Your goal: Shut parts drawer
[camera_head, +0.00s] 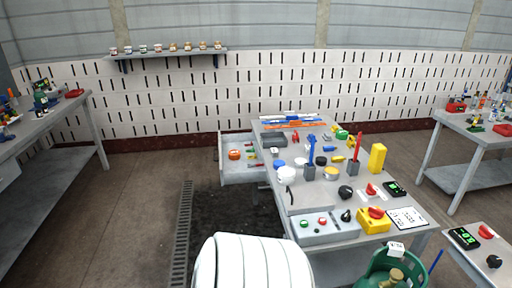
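The parts drawer (240,177) is pulled out from the left side of the grey workbench (310,199) in the middle of the view. It is a pale grey open tray. An orange-red round part (234,155) and several small parts lie inside it. A gap of open floor lies in front of the drawer. Neither of my grippers can be made out in this view.
Knobs, bins and tools crowd the workbench top, with a yellow block (377,157) at its right. Side tables (478,147) flank the room. Floor left of the drawer is clear, with a drain grate (182,235).

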